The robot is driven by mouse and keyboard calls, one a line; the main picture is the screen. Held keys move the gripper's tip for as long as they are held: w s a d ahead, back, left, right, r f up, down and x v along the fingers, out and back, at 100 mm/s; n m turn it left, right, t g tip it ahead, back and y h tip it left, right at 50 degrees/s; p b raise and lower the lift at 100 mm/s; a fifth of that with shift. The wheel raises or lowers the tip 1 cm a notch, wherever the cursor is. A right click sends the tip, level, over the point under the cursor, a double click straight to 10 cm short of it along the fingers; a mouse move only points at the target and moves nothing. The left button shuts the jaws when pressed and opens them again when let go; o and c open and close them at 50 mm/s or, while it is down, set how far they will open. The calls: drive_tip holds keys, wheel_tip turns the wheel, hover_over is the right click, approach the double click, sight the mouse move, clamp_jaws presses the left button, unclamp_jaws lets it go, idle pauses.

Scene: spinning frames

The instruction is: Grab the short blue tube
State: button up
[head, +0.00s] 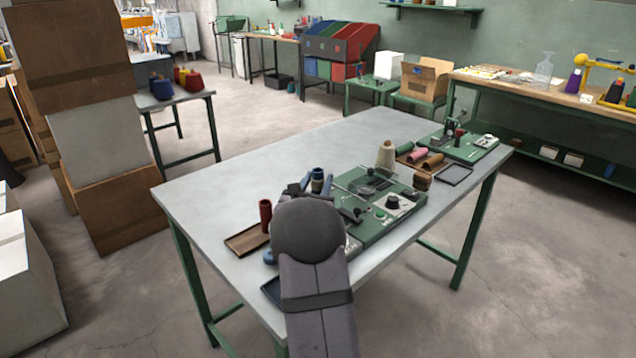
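A dark blue tube (318,176) stands upright on the work table, just beyond my arm's rounded grey joint. A second blue piece (327,186) shows close beside it; from this view I cannot tell which is shorter. Another blue piece (269,257) peeks out at the left of my arm, mostly hidden. My gripper (299,188) is around the far side of the grey joint, close to the upright blue tube. Its fingers are small and largely covered by my arm, so I cannot see whether they are open or touching anything.
A dark red tube (265,214) stands by a brown tray (243,241) on the left. A green machine base (375,226) lies right of my arm. Beyond it are a beige cone (386,155) and a wooden tray (408,163) of coloured spools. The table's far left is clear.

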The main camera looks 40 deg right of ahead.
drive_tip(key=c, duration=0.8)
drive_tip(key=shift+r, duration=0.1)
wheel_tip(320, 180, up, 10)
drive_tip(key=shift+f, duration=0.1)
